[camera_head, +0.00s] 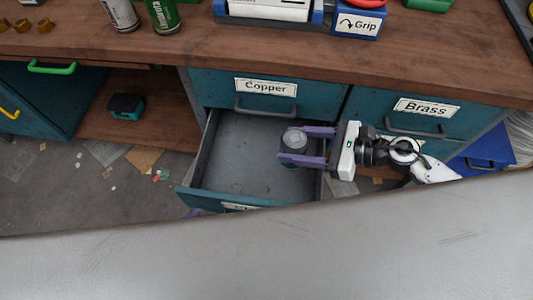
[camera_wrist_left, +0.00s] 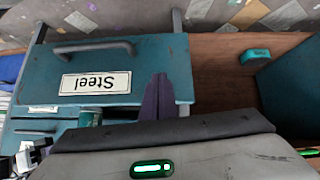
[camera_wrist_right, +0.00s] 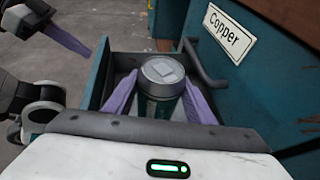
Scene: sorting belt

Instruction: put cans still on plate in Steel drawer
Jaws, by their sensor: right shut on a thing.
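The Steel drawer (camera_head: 240,150) is pulled open under the drawer labelled Copper; its bare grey floor shows. Its front with the Steel label (camera_wrist_left: 96,83) and handle shows upside down in the left wrist view. My right gripper (camera_head: 306,146) is shut on a dark green can with a silver top (camera_head: 295,138), held upright over the right part of the drawer. The can also shows between the purple fingers in the right wrist view (camera_wrist_right: 161,72). My left gripper (camera_wrist_left: 158,97) is shut and empty by the drawer front; in the head view it is mostly hidden. No plate is clearly visible.
A silver can (camera_head: 122,14) and a green can (camera_head: 163,15) stand on the wooden bench (camera_head: 90,40). The closed Brass drawer (camera_head: 425,115) is to the right. A blue holder labelled Grip (camera_head: 358,24) stands on the bench. A grey surface (camera_head: 270,255) fills the bottom.

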